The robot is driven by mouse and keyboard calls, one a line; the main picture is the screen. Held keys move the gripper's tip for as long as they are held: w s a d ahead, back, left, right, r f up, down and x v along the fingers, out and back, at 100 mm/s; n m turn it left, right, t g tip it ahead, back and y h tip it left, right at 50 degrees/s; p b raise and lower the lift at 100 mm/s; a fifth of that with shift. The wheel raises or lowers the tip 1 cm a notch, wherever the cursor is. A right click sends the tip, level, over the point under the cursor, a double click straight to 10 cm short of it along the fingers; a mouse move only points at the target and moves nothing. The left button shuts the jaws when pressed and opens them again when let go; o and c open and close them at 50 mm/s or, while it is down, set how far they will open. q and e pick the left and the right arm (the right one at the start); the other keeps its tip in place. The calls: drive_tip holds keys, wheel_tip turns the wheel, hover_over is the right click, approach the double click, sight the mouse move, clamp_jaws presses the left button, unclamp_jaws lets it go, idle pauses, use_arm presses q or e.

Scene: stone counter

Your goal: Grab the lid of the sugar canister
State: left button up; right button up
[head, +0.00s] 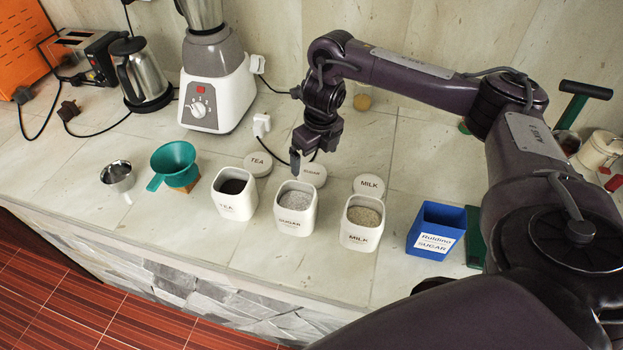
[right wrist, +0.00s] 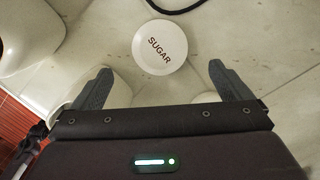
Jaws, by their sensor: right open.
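The sugar lid (head: 314,176) is a round white disc marked SUGAR. It lies flat on the counter behind the open white sugar canister (head: 294,224), which holds pale grains. In the right wrist view the lid (right wrist: 160,47) lies beyond my fingertips, roughly centred between them, with its label slanted. My right gripper (head: 303,158) points down over the lid's near left side and hides part of it. In the right wrist view its two fingers (right wrist: 162,78) are spread wide with nothing between them. My left gripper does not show.
The tea canister (head: 236,208) and milk canister (head: 361,236) stand open on either side, with the tea lid (head: 258,163) and milk lid (head: 369,185) behind them. A blue box (head: 433,230) stands right. A blender (head: 210,90) stands back left.

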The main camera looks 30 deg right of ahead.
sight(312, 173)
drive_tip(key=shift+w+f, duration=0.1)
drive_tip(key=shift+f, duration=1.05)
drive_tip(key=f+p, duration=0.1)
drive_tip(key=f, duration=0.1)
drive_tip(key=w+f, duration=0.1)
drive_tip(key=f, duration=0.1)
drive_tip(key=shift+f+p, duration=0.2)
drive_tip(key=shift+p, duration=0.15)
drive_tip(key=c, duration=1.1)
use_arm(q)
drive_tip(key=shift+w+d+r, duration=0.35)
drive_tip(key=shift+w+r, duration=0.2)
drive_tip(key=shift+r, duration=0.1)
use_arm(e)
drive_tip(key=shift+r, duration=0.15)
